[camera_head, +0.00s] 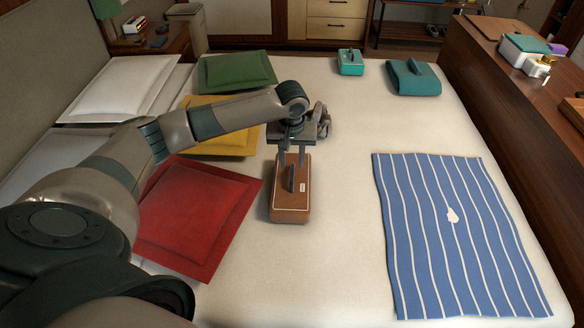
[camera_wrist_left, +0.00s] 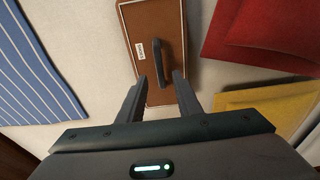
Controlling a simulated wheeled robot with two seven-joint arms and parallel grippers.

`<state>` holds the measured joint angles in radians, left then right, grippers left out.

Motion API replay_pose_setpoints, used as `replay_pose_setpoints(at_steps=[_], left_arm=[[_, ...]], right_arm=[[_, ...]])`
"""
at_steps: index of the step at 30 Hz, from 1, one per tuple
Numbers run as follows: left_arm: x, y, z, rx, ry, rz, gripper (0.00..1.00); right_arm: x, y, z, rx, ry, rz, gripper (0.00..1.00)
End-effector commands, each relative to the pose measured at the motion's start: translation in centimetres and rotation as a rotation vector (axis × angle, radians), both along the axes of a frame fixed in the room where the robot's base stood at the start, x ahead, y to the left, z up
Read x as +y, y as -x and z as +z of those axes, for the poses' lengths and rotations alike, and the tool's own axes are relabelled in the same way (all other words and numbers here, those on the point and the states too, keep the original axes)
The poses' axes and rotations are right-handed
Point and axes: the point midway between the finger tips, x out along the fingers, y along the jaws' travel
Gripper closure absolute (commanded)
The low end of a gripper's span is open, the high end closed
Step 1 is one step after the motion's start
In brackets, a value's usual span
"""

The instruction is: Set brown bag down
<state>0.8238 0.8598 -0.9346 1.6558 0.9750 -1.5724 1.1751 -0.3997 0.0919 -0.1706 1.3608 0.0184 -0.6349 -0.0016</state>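The brown bag (camera_head: 291,205) is a box-like case with a dark handle and a small white label. It appears to stand upright on the white bed, between the red pillow and the striped cloth. It also shows in the left wrist view (camera_wrist_left: 151,22), with its handle on top. My left gripper (camera_head: 290,174) points down at the bag from above. Its fingers (camera_wrist_left: 158,82) are spread apart, with the near end of the handle between them, and I see gaps on both sides. My right gripper is not in view.
Red (camera_head: 195,215), yellow (camera_head: 217,140) and green (camera_head: 235,72) pillows lie left and behind. A blue striped cloth (camera_head: 450,240) lies right. Teal bags (camera_head: 350,63) (camera_head: 414,80) stand at the bed's far end. Bare bed surrounds the brown bag's right side.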

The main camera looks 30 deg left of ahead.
Motion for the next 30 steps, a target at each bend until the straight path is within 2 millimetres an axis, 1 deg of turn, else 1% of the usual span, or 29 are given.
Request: replay_pose_setpoints(at_steps=[1, 6, 9, 12, 16, 28, 29, 30], left_arm=[[-0.1, 0.0, 1.0, -0.003, 0.001, -0.001, 0.68], [-0.3, 0.4, 3.7, -0.002, 0.001, -0.001, 0.68], [-0.4, 0.5, 4.8, -0.001, 0.0, 0.0, 0.68], [-0.4, 0.7, 5.4, -0.001, 0.001, 0.0, 0.68], [-0.5, 0.8, 5.7, 0.001, 0.001, 0.0, 0.68], [-0.5, 0.7, 5.7, 0.001, 0.001, 0.0, 0.68], [-0.5, 0.7, 5.7, 0.001, 0.001, 0.0, 0.65], [-0.5, 0.7, 5.7, 0.0, 0.001, -0.001, 0.65]], right_arm=[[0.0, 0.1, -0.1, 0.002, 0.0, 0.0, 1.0], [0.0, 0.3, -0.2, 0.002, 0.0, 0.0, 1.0], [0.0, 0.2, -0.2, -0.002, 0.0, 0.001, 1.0], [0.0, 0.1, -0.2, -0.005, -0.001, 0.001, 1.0], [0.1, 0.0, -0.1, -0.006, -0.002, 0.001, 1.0], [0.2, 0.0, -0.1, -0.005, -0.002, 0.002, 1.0], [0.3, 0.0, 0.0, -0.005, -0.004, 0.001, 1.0], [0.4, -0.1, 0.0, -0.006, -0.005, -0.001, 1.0]])
